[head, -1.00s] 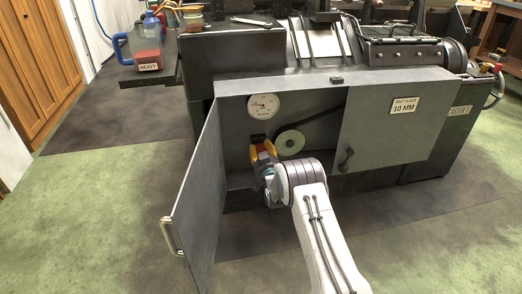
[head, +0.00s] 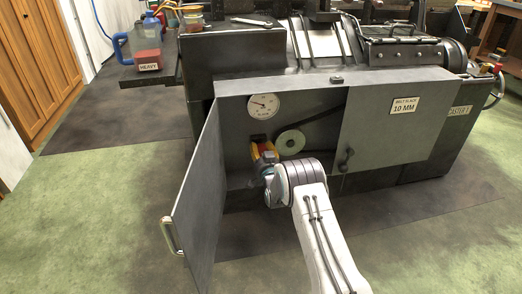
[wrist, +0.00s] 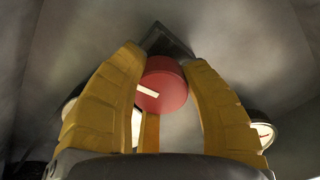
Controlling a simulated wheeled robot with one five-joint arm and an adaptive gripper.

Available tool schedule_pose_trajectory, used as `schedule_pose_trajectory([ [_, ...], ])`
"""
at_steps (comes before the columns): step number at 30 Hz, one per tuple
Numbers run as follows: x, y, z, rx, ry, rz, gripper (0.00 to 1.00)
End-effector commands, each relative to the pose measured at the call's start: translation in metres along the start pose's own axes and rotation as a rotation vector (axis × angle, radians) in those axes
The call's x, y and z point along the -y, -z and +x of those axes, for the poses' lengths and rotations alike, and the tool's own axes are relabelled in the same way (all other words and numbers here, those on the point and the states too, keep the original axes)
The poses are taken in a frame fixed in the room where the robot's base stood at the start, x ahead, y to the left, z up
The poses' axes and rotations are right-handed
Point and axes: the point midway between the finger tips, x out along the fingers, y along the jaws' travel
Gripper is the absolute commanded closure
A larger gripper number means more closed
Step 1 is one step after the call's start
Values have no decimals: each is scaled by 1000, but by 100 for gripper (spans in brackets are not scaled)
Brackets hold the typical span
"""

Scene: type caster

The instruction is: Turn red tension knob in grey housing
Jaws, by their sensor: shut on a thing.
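The red tension knob (wrist: 165,88) shows in the wrist view between the two yellow fingers of my gripper (wrist: 162,62). A pale line on its face slants slightly, near level. The dark grey housing (wrist: 165,38) shows above and behind the knob. My gripper is shut on the knob, with a finger at each side. In the head view my gripper (head: 263,149) is inside the open cabinet, below the round white gauge (head: 263,107) and left of the pale green pulley (head: 290,142). It hides most of the knob there.
The open cabinet door (head: 197,205) stands close left of my arm, with a handle (head: 171,236) at its edge. A closed panel (head: 395,125) labelled 10 MM lies to the right. A dark belt runs near the pulley. The floor in front is open.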

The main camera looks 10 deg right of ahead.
Motion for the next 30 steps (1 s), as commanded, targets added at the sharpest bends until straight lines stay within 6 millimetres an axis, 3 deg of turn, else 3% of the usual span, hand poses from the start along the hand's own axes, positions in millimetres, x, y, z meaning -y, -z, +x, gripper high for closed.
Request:
schedule_pose_trajectory([
  [3,4,9,2,-19,10,-1,91],
  [4,4,9,2,-19,10,-1,57],
  [12,2,6,2,-12,6,-1,33],
  [23,1,2,-2,-5,2,-2,32],
  [30,0,2,-19,-3,1,-2,32],
])
